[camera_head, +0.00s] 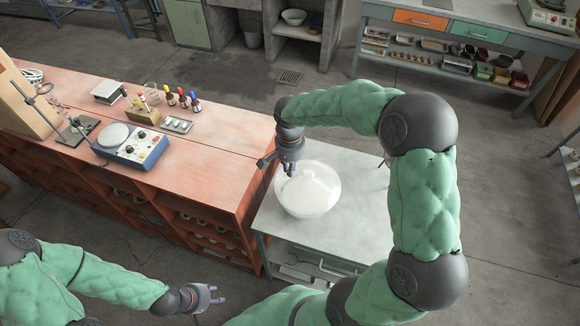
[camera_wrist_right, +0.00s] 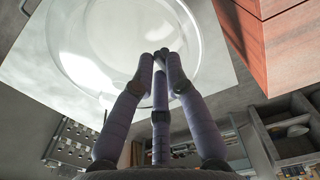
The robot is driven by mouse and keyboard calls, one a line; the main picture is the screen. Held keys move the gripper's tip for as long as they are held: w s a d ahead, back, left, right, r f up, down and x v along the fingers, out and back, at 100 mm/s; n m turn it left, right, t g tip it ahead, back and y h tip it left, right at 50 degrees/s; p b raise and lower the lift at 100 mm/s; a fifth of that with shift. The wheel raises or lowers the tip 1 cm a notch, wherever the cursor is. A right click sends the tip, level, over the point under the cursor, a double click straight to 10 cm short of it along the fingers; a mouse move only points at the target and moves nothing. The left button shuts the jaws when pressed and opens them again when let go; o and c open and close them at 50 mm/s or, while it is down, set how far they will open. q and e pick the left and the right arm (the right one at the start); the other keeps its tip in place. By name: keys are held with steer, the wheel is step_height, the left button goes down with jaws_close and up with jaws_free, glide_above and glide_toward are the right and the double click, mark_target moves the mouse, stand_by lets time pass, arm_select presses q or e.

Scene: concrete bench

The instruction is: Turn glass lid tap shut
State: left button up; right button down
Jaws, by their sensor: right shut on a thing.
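A round clear glass vessel with a domed lid (camera_head: 318,198) stands on the grey side table (camera_head: 365,178). In the right wrist view the glass (camera_wrist_right: 105,35) fills the upper left. My right gripper (camera_head: 289,172) reaches down to the lid's upper left side. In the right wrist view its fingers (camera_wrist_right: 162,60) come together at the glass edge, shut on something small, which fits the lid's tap. The fingers hide the tap, so its angle cannot be told. My left gripper (camera_head: 217,294) is at the lower left, away from the glass, its fingers apart and empty.
The red bench (camera_head: 215,160) adjoins the table on the left. It holds a blue hotplate device (camera_head: 130,145), coloured-top bottles (camera_head: 183,99) and a metal stand (camera_head: 75,130). The side table is bare around the glass. A drawer bench (camera_head: 500,50) stands at the back right.

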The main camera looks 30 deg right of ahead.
steer(key=c, duration=1.2)
jaws_free()
steer(key=shift+c, duration=0.2)
step_height(320, 180, up, 12)
